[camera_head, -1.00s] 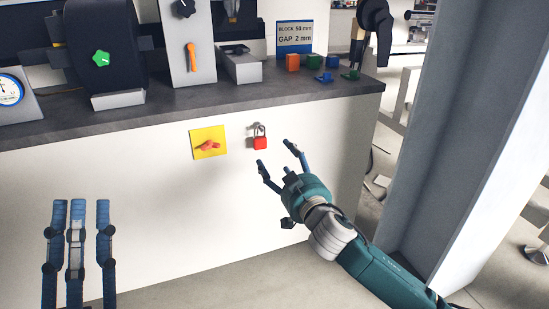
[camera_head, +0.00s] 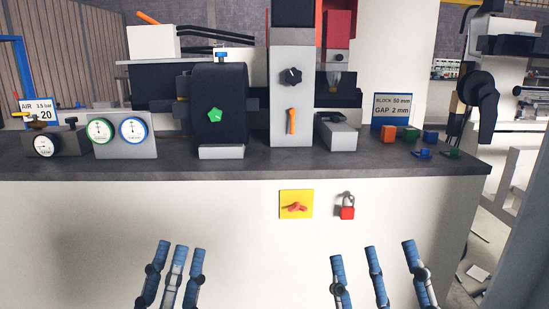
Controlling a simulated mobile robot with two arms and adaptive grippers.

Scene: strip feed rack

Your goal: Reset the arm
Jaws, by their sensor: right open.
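My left gripper (camera_head: 180,250) points up at the lower left with its blue fingers side by side and nothing visible between them; how far its jaws are apart is unclear. My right gripper (camera_head: 374,254) is at the lower right, open and empty, its fingers spread and pointing up. Both show in front of the white cabinet front (camera_head: 120,225), below the counter edge. The red rotary handle on a yellow plate (camera_head: 296,204) and the red padlock (camera_head: 347,212) are on the cabinet front, above and between the grippers, clear of both.
On the dark counter (camera_head: 250,167) stand gauges (camera_head: 133,130), a black unit with a green knob (camera_head: 214,115), a grey panel with an orange lever (camera_head: 291,121), a sign (camera_head: 392,108) and several small coloured blocks (camera_head: 388,134). A grey post (camera_head: 520,265) rises at the right.

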